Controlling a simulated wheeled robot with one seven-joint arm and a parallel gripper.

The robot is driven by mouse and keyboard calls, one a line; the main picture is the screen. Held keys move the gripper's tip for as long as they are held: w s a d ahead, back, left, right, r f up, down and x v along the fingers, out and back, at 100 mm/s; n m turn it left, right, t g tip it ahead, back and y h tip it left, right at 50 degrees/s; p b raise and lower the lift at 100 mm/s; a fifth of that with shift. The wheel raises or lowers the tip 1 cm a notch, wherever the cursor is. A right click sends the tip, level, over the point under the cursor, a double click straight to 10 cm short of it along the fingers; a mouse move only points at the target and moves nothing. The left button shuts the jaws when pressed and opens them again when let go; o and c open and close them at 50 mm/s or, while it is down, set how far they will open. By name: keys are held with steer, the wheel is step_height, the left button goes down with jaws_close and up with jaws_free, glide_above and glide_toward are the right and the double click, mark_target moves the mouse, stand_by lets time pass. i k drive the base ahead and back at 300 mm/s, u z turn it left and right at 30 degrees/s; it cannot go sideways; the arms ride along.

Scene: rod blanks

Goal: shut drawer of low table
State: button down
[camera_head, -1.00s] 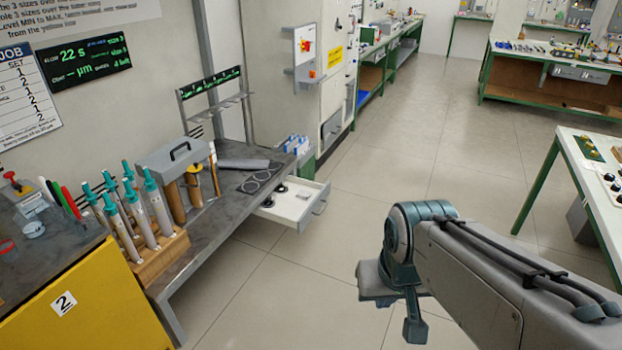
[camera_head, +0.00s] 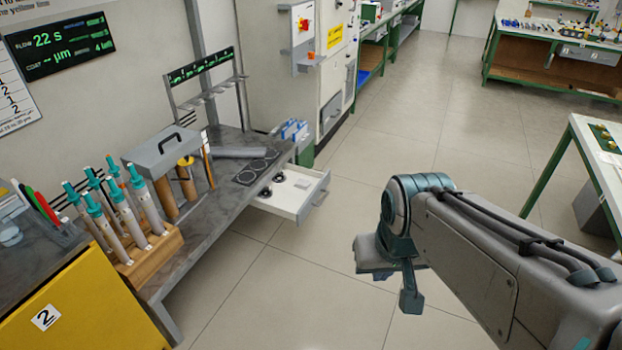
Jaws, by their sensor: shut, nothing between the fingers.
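The low table (camera_head: 205,235) stands at the left, a long grey top on metal legs. Its drawer (camera_head: 290,209) is pulled out at the table's right end, a white tray with a grey handle (camera_head: 318,197) on its front. A few small dark round parts lie inside the drawer. My gripper (camera_head: 392,285) hangs at the lower centre, to the right of and apart from the drawer, with open floor between them. It is shut and holds nothing.
On the low table are a wooden rack (camera_head: 150,252) of teal-topped rods, a grey box with a handle (camera_head: 160,152) and a black plate with rings (camera_head: 256,168). A yellow cabinet (camera_head: 85,305) is at lower left. A white-topped bench (camera_head: 600,160) stands at right. The floor between is clear.

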mark_target(286, 201)
steer(key=z, duration=0.1)
steer(key=i, duration=2.1)
steer(key=u, duration=0.3)
